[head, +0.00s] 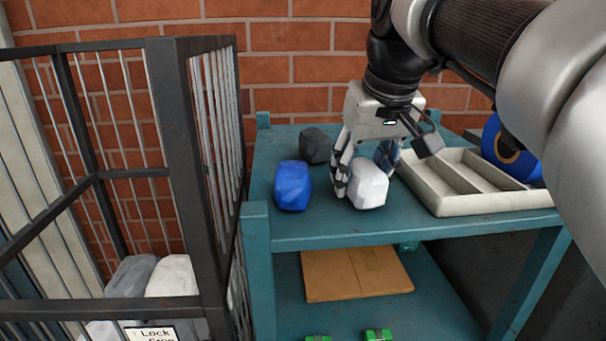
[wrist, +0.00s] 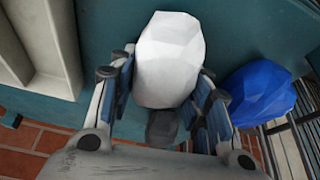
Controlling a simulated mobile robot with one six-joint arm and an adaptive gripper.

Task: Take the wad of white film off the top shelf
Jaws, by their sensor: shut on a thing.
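The wad of white film (head: 369,185) is at the front of the top shelf (head: 330,231) of a teal rack. My gripper (head: 365,180) reaches down from above and is shut on the wad, with one finger on each side. In the wrist view the white wad (wrist: 170,60) sits between the two blue-padded fingers (wrist: 165,95). It appears to be at shelf height; I cannot tell whether it still touches the shelf.
A blue wad (head: 293,186) lies just left of my gripper, and a dark grey one (head: 315,146) behind. A pale divided tray (head: 470,182) stands close on the right. A barred cage (head: 190,170) holding grey and white wads is at the left. Flat cardboard (head: 355,273) lies on the lower shelf.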

